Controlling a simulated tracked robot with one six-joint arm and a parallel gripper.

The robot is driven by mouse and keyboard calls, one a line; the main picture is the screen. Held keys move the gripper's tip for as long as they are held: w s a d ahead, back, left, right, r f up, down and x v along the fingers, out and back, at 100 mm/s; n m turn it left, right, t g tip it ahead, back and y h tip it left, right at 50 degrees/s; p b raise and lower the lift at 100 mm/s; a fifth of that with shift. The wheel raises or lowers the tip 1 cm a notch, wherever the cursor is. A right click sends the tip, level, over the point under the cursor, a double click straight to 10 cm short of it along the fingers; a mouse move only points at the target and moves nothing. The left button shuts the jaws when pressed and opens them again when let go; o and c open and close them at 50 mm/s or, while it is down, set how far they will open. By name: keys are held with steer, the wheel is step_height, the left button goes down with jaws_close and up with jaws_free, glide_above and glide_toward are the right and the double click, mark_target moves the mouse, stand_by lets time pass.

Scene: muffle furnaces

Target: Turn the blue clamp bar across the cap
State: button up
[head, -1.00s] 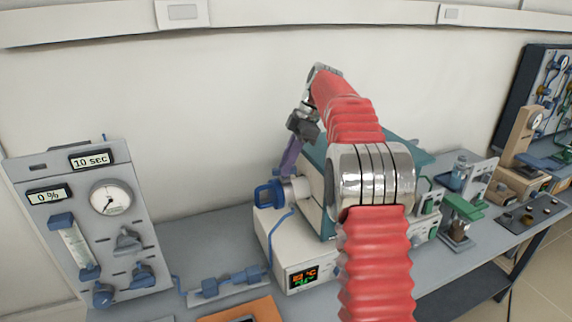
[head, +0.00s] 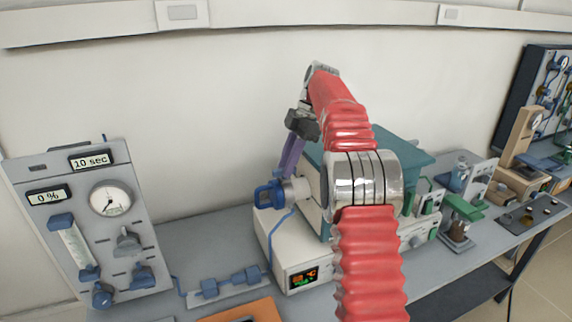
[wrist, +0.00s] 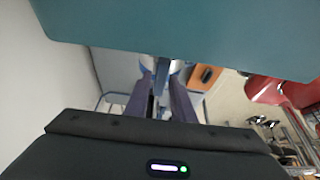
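The blue clamp bar (head: 268,194) is at the left end of the pale tube that sticks out of the furnace (head: 312,195). It also shows in the wrist view (wrist: 161,75) as a narrow blue piece between my fingers. The cap is hard to make out behind the blue parts. My gripper (head: 286,174) points down with its purple fingers just above and behind the bar. In the wrist view my gripper (wrist: 161,88) has its two fingers apart, one on each side of the blue piece. I cannot tell whether they touch it.
The furnace's teal top (head: 398,153) is close beside my gripper and fills the upper wrist view. A gas panel (head: 85,220) with gauge and knobs stands left. Blue fittings (head: 225,284) and an orange mat (head: 243,311) lie in front. Bench left of the furnace is mostly clear.

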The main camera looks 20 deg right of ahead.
steer(key=shift+o, duration=1.1)
steer(key=shift+a, duration=0.1)
steer(key=shift+m, duration=0.3)
